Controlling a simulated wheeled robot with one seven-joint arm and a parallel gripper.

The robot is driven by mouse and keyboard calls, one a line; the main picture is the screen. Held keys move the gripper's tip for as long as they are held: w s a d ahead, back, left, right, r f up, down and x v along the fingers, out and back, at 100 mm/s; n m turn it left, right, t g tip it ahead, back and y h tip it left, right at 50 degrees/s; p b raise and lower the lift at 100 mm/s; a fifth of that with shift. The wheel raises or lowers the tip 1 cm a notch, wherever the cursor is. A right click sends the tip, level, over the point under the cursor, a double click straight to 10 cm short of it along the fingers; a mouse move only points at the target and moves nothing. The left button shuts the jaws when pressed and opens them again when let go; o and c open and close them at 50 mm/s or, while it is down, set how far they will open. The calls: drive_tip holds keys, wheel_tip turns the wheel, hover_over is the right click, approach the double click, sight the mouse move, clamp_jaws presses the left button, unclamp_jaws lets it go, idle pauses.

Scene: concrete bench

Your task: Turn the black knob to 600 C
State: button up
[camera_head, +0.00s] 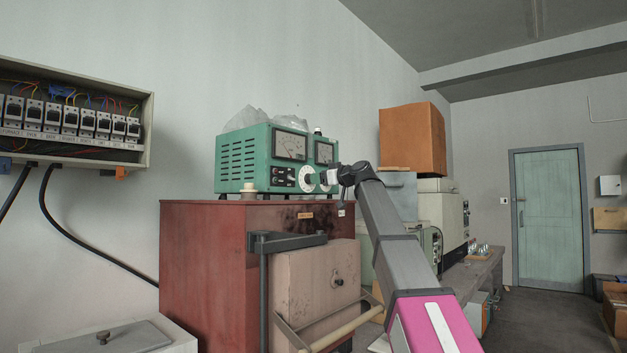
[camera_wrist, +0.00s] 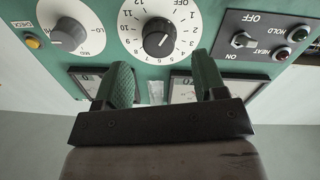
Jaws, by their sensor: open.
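The black knob (camera_wrist: 158,40) sits in the middle of a white numbered dial (camera_wrist: 185,15) on a green instrument panel. The wrist view shows the panel upside down. The green instrument (camera_head: 245,158) stands on a red furnace cabinet in the head view, where the dial (camera_head: 307,177) is partly visible. My gripper (camera_wrist: 162,63) is open, its two green fingers apart and pointing at the panel. The knob lies beyond the fingertips, roughly between them, and no contact shows. In the head view my gripper (camera_head: 334,177) is in front of the instrument's right side.
A grey knob (camera_wrist: 69,34) on another dial and a yellow button (camera_wrist: 33,43) are at the left of the wrist view. A switch panel (camera_wrist: 262,38) is at the right. Two meters (camera_head: 290,146) are on the instrument's face. The red cabinet (camera_head: 205,240) stands below.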

drive_tip(key=shift+x, duration=2.15)
drive_tip(key=c, duration=0.9)
drive_tip(key=shift+m, duration=0.4)
